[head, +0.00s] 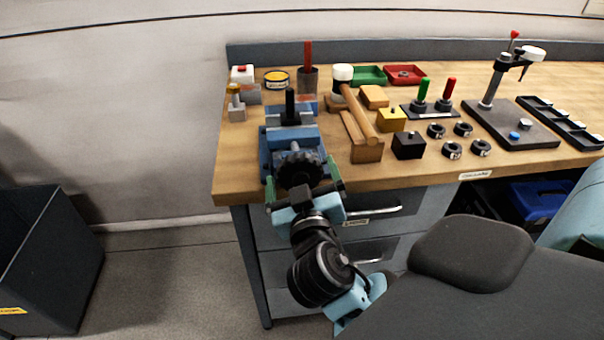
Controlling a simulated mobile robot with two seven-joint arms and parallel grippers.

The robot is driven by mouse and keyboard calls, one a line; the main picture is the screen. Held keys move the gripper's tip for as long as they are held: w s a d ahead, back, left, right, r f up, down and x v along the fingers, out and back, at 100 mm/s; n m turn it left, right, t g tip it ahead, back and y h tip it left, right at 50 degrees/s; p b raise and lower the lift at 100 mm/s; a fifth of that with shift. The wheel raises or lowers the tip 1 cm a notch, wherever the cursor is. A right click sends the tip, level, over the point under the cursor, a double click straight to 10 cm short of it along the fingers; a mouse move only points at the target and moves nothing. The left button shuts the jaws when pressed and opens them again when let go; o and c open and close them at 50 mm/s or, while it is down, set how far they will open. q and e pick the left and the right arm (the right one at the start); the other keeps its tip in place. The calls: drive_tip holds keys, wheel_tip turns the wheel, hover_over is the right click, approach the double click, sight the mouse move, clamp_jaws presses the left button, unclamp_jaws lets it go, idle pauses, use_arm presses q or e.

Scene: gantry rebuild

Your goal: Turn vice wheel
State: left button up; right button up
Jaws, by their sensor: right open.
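A blue vice (291,137) stands at the left front of the wooden workbench. Its black toothed wheel (300,168) faces the front edge, on the end of a grey screw. My right gripper (303,183) is open in front of the wheel, with one green-tipped finger on each side of it. Whether the fingers touch the wheel I cannot tell. The gripper's body hides the wheel's lower part. My left gripper is not in view.
A wooden mallet (359,113) and wood block lie close to the vice's right. Black and yellow blocks, several black rings and a dark stand (511,125) fill the bench (433,174) farther right. A dark bin (48,262) stands on the floor at left.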

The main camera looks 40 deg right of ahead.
drive_tip(key=shift+w+d, duration=0.1)
drive_tip(key=shift+c, duration=0.4)
drive_tip(key=c, duration=0.9)
